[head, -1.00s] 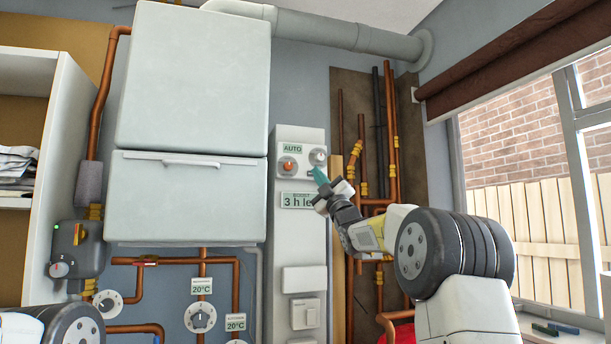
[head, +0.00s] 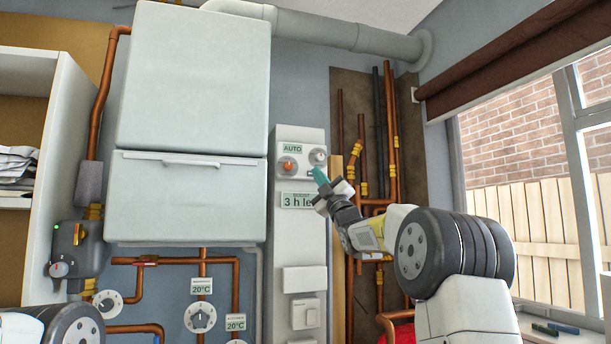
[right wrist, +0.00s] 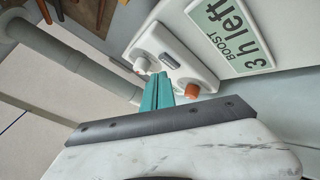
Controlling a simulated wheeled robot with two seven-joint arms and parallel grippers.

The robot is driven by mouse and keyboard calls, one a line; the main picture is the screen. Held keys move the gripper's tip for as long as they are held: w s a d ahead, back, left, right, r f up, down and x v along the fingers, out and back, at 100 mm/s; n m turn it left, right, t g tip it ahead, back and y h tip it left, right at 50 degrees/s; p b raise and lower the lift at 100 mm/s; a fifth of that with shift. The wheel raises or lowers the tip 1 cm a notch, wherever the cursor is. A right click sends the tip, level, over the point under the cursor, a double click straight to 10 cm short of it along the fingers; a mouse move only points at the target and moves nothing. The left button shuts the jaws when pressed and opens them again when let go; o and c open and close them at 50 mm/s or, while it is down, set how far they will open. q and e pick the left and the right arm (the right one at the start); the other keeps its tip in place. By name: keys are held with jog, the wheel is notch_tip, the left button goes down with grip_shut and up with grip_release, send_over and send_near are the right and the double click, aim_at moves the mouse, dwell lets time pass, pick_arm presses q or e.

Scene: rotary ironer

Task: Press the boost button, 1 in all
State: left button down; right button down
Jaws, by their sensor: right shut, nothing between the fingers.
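The white control panel (head: 286,136) on the wall carries an AUTO label, an orange round button (head: 288,166) on the left, a white round knob or button (head: 319,157) on the right, and a sign (head: 298,200) reading "3 h le…". In the right wrist view the sign (right wrist: 232,36) reads "BOOST 3 h left", and the orange button (right wrist: 192,91) and white one (right wrist: 142,66) show near my fingers. My right gripper (head: 319,174) is shut and empty, its teal tips just below the white one. Contact cannot be told. My left gripper is out of view.
A large pale cabinet (head: 190,80) hangs left of the panel. Copper pipes (head: 391,130) run up the wall to its right, beside the window (head: 520,140). White switches (head: 305,313) sit lower on the panel column. Dials (head: 200,317) are below the cabinet.

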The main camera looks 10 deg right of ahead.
dwell(0.5)
jog(key=shift+w+a, duration=0.1)
jog(key=shift+w, duration=0.3)
jog(key=shift+w, duration=0.35)
dwell(0.5)
dwell(0.3)
jog(key=shift+s, duration=0.75)
jog(key=shift+s, duration=0.1)
jog(key=shift+s+d, duration=0.2)
jog(key=shift+s, duration=0.6)
jog(key=shift+s+d, duration=0.2)
jog(key=shift+s, duration=0.6)
jog(key=shift+s+d, duration=0.2)
jog(key=shift+s, duration=0.6)
jog(key=shift+h, duration=0.3)
